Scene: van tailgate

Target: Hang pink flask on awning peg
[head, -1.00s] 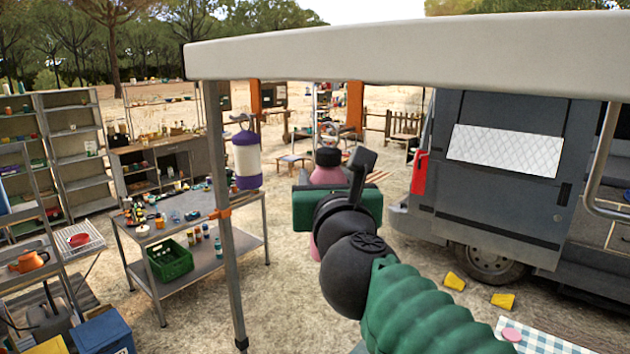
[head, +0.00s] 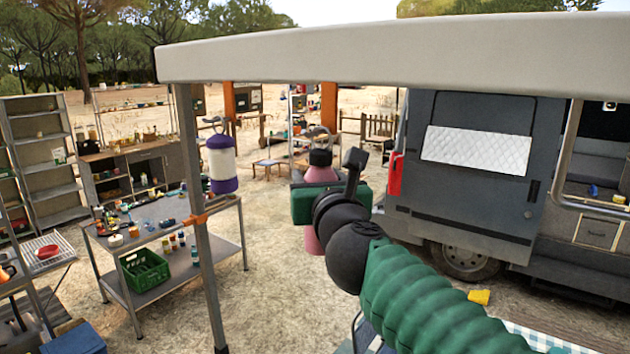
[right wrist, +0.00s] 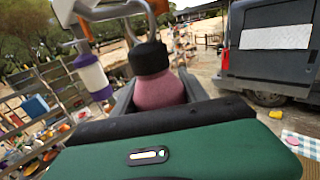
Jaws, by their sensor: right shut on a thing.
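The pink flask (head: 321,174) has a black cap and a metal carry loop on top. It is upright in my right gripper (head: 328,203), whose green body and arm hide its middle. In the right wrist view the flask (right wrist: 158,88) sits between the dark fingers, its loop rising above the cap. The awning post (head: 207,265) stands left of the flask, with an orange clamp (head: 200,219) on it. I cannot clearly make out a free peg. A white and purple flask (head: 221,163) hangs by its loop beside the post, apart from the pink flask. My left gripper is out of view.
The pale awning edge (head: 400,52) runs across the top. A metal work table (head: 170,235) with small items and a green crate (head: 144,270) stands behind the post. The grey van (head: 470,190) is at right. Open sandy ground lies between.

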